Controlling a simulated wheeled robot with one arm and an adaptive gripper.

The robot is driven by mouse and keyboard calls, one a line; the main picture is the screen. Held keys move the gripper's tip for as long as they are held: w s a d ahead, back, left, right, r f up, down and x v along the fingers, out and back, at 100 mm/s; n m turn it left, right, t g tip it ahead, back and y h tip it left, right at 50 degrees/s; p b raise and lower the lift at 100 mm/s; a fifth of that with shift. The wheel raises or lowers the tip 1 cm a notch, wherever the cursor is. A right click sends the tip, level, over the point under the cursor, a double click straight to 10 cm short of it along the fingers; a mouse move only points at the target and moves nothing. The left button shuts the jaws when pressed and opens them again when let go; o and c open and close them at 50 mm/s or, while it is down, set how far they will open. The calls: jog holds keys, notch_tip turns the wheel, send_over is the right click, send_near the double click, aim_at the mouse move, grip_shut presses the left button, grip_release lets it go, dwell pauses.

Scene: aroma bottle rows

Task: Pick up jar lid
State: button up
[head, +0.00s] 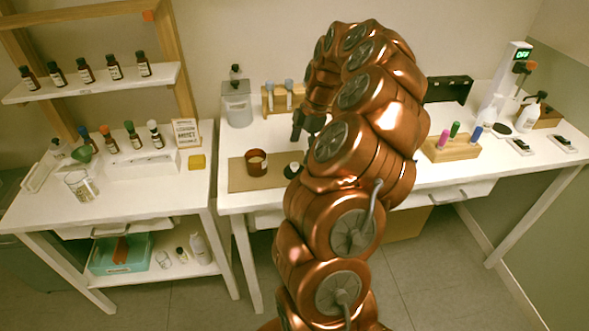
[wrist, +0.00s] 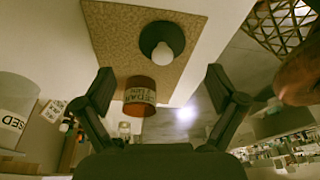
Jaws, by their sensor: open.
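The jar lid (wrist: 176,31), a dark round disc with a pale knob, lies on the cork mat (wrist: 118,35). In the head view the lid (head: 291,171) is at the mat's right part, partly hidden by my arm. An amber jar (wrist: 140,88) with a "CEDAR" label stands on the mat beside the lid. It also shows in the head view (head: 256,164). My gripper (wrist: 159,76) is open and empty, its fingers spread wide, with the lid beyond the fingertips and apart from them. In the head view my gripper (head: 300,128) is mostly behind my arm.
A grey-lidded canister (head: 237,108) and a wooden rack (head: 283,100) stand behind the mat. A wooden block with coloured pegs (head: 452,147) is on the right. The left table (head: 150,205) holds bottles, a white tray and a beaker.

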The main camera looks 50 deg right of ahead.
aim_at(296, 164)
jog(key=shift+p+x, duration=0.8)
jog(key=shift+x, duration=0.35)
jog(key=shift+a+p+x, duration=0.2)
jog(key=shift+p+x, duration=0.4)
jog(key=shift+x, duration=1.15)
jog(key=shift+s+r, duration=0.1)
jog(key=shift+s, duration=0.05)
jog(key=c, duration=1.1)
